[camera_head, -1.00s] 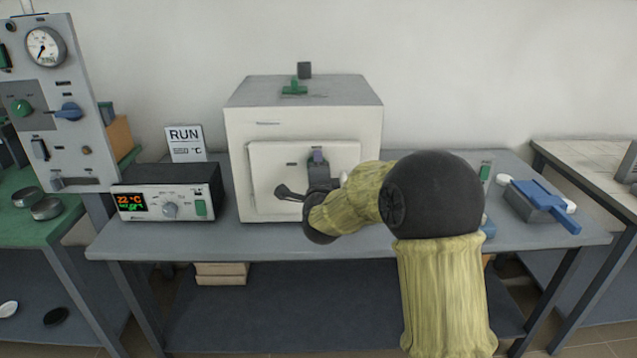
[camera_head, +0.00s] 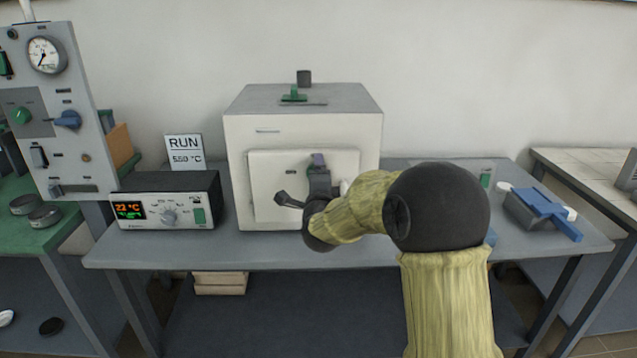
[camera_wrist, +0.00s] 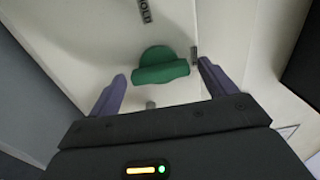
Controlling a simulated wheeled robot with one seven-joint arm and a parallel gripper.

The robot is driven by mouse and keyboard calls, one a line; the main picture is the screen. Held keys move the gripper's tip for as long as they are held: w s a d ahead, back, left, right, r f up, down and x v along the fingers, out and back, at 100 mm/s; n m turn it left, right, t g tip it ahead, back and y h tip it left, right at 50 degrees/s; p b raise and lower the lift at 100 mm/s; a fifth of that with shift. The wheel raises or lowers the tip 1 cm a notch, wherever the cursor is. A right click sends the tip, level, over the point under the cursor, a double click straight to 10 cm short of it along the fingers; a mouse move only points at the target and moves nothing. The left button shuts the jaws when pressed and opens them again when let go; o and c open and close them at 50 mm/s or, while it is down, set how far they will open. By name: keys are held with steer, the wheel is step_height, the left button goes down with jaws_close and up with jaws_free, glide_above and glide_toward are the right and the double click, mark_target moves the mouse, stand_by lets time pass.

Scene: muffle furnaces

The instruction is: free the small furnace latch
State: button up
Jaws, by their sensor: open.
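The small white furnace (camera_head: 240,165) stands on the grey bench with its door (camera_head: 268,170) shut. In the wrist view a green latch (camera_wrist: 160,68), a round disc with a thick cross bar, sits on a pale surface. My gripper (camera_wrist: 161,71) is open, its two purple fingers on either side of the latch, facing the ends of its bar. A gap shows between each finger and the bar; depth is hard to judge.
A controller (camera_head: 165,200) reading 22 °C stands left of the furnace, below a RUN 550 °C sign (camera_head: 185,150). A green piece (camera_head: 294,95) is on the furnace top. A blue-handled tool (camera_head: 545,200) lies right. Bench front left of my arm is clear.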

steer(key=shift+s, duration=0.1)
steer(key=s, duration=1.7)
steer(key=shift+b, duration=0.3)
steer(key=shift+s, duration=0.1)
steer(key=s+d+f+n+g+y, duration=0.1)
steer(key=s+d+f+n+g, duration=0.1)
steer(key=f+n+g, duration=0.3)
steer(key=s+d+f+n+g, duration=0.2)
steer(key=d+f+n, duration=0.1)
steer(key=f+n, duration=0.25)
steer(key=s+d+f+n+g+h, duration=0.1)
steer(key=s+d+f+n+g, duration=0.3)
steer(key=s, duration=0.3)
steer(key=s+d+f+n+g, duration=0.3)
steer(key=s+f+g, duration=0.1)
steer(key=s, duration=0.2)
step_height(320, 180, up, 27)
steer(key=p, duration=2.7)
steer(key=shift+s+d+n, duration=0.3)
steer(key=shift+s+n, duration=0.05)
steer(key=shift+s, duration=0.1)
